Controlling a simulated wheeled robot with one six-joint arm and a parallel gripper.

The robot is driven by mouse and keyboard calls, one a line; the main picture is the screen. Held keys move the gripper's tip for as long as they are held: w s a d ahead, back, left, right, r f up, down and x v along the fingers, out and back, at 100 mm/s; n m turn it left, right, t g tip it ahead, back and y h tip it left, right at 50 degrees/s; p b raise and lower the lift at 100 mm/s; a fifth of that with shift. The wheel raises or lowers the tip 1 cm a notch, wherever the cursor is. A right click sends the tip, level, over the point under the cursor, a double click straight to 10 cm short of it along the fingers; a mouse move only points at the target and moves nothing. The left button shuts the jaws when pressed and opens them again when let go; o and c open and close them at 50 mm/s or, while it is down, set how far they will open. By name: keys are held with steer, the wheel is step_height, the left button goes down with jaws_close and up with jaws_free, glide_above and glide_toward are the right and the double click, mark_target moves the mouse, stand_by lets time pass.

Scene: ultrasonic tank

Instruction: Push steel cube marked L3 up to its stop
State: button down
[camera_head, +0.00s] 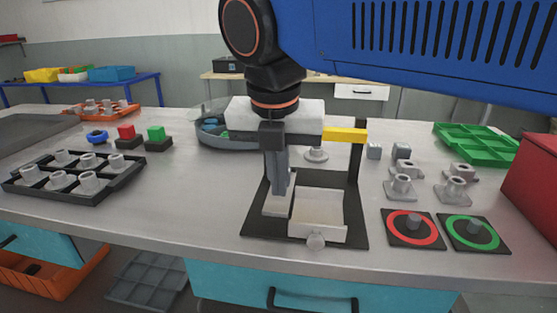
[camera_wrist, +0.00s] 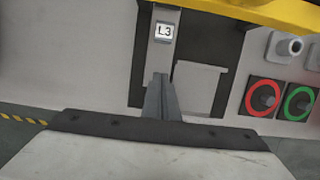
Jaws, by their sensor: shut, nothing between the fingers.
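The plate marked L3 (camera_wrist: 164,31) shows in the wrist view on a pale grey block (camera_wrist: 157,58), just beyond my fingers. In the head view that marked face is hidden behind my gripper. My gripper (camera_head: 281,192) points down over the left part of a dark base (camera_head: 355,236). Its fingers are shut together and empty; they also show in the wrist view (camera_wrist: 160,82). A pale strip (camera_head: 277,207) lies just below the fingertips, left of a white tray (camera_head: 318,208). Whether the fingers touch the block, and where its stop is, I cannot tell.
A black post (camera_head: 354,165) with a yellow bar (camera_head: 345,135) rises at the base's back right. Red-ringed (camera_head: 411,228) and green-ringed (camera_head: 473,232) pads lie to the right, with grey flanged parts (camera_head: 401,187) behind. A black rack (camera_head: 75,178) stands left; bench between is clear.

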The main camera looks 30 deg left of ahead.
steer(key=shift+w+a+f, duration=0.2)
steer(key=shift+w+f, duration=0.2)
steer(key=shift+w, duration=0.2)
steer(key=shift+w+a+f, duration=0.2)
steer(key=shift+w+f, duration=0.15)
steer(key=shift+w, duration=0.25)
steer(key=shift+w+a, duration=0.3)
steer(key=shift+w, duration=0.6)
steer(key=w, duration=0.1)
steer(key=w+a, duration=0.1)
steer(key=w, duration=0.1)
steer(key=shift+w, duration=0.1)
